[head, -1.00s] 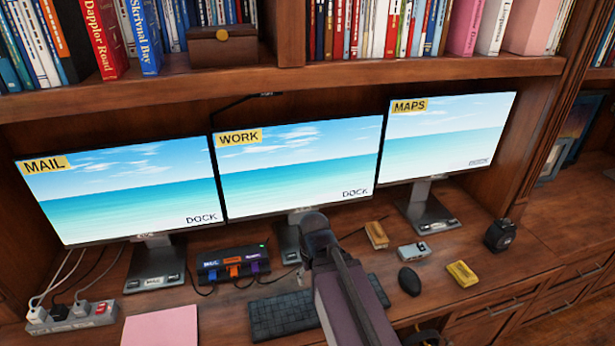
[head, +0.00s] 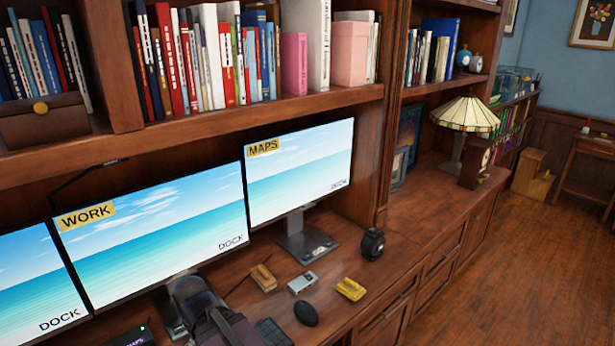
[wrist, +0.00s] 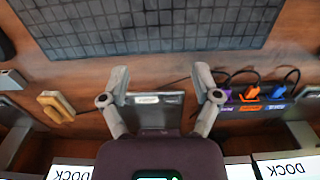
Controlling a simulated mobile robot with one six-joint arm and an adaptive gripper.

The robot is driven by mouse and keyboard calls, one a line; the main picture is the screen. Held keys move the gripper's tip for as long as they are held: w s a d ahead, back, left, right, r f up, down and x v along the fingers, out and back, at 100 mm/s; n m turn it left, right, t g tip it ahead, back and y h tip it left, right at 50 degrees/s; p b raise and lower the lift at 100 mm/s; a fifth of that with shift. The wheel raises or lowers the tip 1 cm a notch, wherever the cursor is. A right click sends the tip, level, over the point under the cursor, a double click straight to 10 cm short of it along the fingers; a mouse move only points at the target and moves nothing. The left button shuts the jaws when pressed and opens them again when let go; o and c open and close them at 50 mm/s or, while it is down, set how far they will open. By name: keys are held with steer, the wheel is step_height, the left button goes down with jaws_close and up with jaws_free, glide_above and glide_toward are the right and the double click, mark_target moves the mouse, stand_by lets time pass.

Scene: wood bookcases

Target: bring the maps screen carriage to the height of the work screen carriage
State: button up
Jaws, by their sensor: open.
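The maps screen (head: 301,178), with a yellow MAPS label, stands on a grey post (head: 295,222) and a flat base (head: 307,248). The work screen (head: 155,232), labelled WORK, is directly left of it. The maps screen's top and bottom edges sit a little higher than the work screen's at their shared side. Both carriages are hidden behind the screens. In the wrist view my gripper (wrist: 161,82) is open and empty, its fingers either side of a labelled stand base (wrist: 157,99). In the head view my arm is in front of the work screen's lower edge.
A wooden block (head: 263,278), silver box (head: 303,283), black mouse (head: 306,314), yellow object (head: 351,289) and black round device (head: 373,244) lie on the desk. A keyboard (wrist: 150,25) and a hub with coloured plugs (wrist: 250,104) show in the wrist view. A shelf overhangs the screens.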

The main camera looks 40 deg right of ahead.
steer(key=c, duration=0.5)
steer(key=shift+w+d+r, duration=0.1)
steer(key=shift+w+d, duration=0.15)
steer(key=shift+w, duration=0.05)
steer(key=c, duration=0.4)
steer(key=w+d+r+m+t+h+p, duration=0.1)
steer(key=w+d, duration=0.2)
steer(key=w+d+r+m+t+h+p, duration=0.1)
steer(key=w+d+r+t, duration=0.1)
steer(key=w+d, duration=0.1)
steer(key=w+d+r+m+t+h+p, duration=0.1)
steer(key=w+d+r+t, duration=0.1)
steer(key=w+d, duration=0.2)
steer(key=shift+d+r+m, duration=0.25)
steer(key=shift+d+m, duration=0.15)
steer(key=shift+d, duration=0.25)
jaws_close()
steer(key=w+d+r+m+t+h+p, duration=0.25)
steer(key=w+d+r+t, duration=0.35)
steer(key=d+r, duration=0.5)
steer(key=w+d+r+n+t+y+p, duration=0.1)
steer(key=d+r+n+t+y+p, duration=0.1)
steer(key=d+r, duration=0.5)
steer(key=d+r+n+t+y+p, duration=0.3)
steer(key=d+r+t+p, duration=0.3)
steer(key=r, duration=0.9)
steer(key=shift+w+d+n+t, duration=0.35)
steer(key=shift+d+n+t, duration=0.3)
steer(key=shift+d+t, duration=0.7)
